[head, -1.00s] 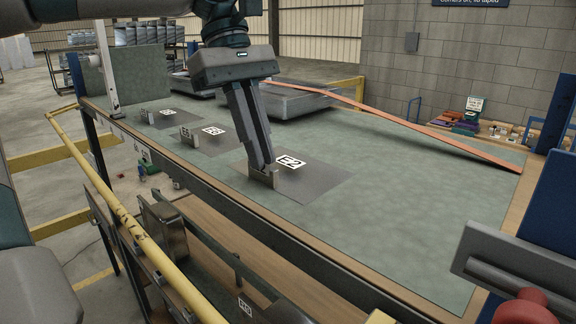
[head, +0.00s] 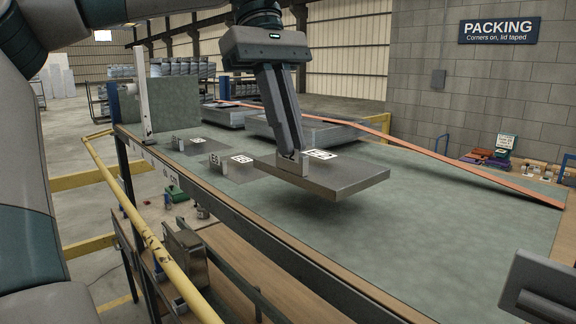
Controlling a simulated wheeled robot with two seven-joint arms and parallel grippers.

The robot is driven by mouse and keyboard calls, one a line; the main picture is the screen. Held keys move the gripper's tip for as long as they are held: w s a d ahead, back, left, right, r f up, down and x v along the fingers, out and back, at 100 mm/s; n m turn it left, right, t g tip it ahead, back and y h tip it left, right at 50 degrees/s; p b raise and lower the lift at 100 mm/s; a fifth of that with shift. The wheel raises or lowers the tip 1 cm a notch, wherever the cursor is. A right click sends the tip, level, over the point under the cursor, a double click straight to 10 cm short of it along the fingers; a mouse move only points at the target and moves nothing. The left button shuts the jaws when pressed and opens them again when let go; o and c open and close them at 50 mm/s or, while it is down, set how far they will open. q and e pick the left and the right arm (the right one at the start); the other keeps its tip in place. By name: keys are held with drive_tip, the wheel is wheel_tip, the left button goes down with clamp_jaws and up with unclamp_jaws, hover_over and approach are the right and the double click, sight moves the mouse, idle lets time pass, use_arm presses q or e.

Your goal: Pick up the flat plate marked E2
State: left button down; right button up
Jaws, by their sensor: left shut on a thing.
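The flat plate marked E2 (head: 345,178) is a grey metal slab with a white label (head: 320,155) on top, partly covered by my gripper. It hangs level above the green bench top, with a shadow below it. My left gripper (head: 291,165) comes down from above and is shut on an upright tab at the plate's near left edge.
Two more labelled plates lie flat on the green bench (head: 430,215), one (head: 240,160) just left of the held plate, the other (head: 198,144) farther back. Grey trays (head: 300,131) and an orange strip (head: 440,155) lie behind. A yellow rail (head: 150,235) runs along the near left side.

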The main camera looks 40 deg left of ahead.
use_arm(q)
drive_tip(key=shift+r+b, duration=0.35)
drive_tip(key=shift+r, duration=1.5)
drive_tip(key=shift+a+f, duration=0.1)
